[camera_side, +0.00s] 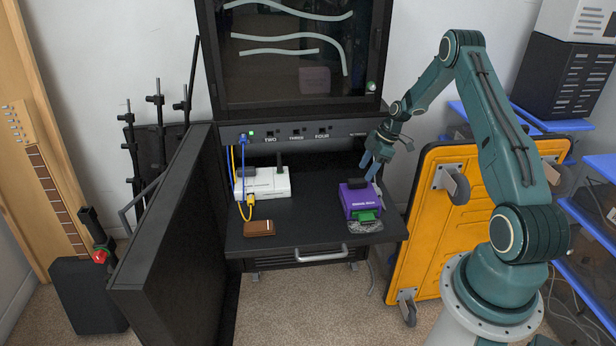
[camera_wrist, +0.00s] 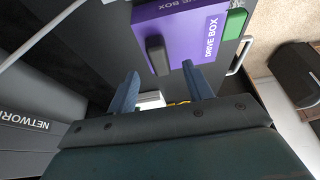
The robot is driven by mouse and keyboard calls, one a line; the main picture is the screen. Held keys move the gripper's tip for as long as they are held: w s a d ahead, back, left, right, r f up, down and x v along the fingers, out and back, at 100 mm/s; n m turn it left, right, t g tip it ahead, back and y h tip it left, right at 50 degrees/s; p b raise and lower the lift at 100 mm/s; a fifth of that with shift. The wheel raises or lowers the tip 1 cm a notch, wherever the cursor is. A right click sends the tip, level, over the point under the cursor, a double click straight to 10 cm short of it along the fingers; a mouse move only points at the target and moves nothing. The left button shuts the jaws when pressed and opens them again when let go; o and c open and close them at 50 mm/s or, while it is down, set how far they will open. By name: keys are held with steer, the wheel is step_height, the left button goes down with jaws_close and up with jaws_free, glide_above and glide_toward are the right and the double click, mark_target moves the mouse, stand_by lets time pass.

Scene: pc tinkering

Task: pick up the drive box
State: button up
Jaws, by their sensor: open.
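The purple drive box (camera_side: 358,197) sits at the right side of the black shelf, with a green piece (camera_side: 366,215) at its front and a dark handle-like block on top. In the wrist view the drive box (camera_wrist: 180,38) lies just beyond my fingertips, its "DRIVE BOX" label readable, the dark block (camera_wrist: 158,55) facing me and the green piece (camera_wrist: 236,23) at its right end. My gripper (camera_side: 372,168) is open and empty, just above and behind the box. In the wrist view my gripper (camera_wrist: 160,78) has its two blue fingers apart, near the dark block. Contact cannot be told.
A white router-like device (camera_side: 265,184) with blue and yellow cables stands at the shelf's left. A brown wallet-like item (camera_side: 259,228) lies in front of it. A labelled port panel (camera_side: 290,133) is behind. A cabinet door (camera_side: 165,230) stands open left; an orange cart (camera_side: 425,230) leans right.

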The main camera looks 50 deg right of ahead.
mark_target(359, 180)
steer(key=shift+f, duration=0.1)
steer(key=shift+x, duration=2.45)
steer(key=shift+w+a, duration=0.1)
steer(key=shift+w, duration=0.1)
steer(key=shift+c, duration=0.4)
jaws_close()
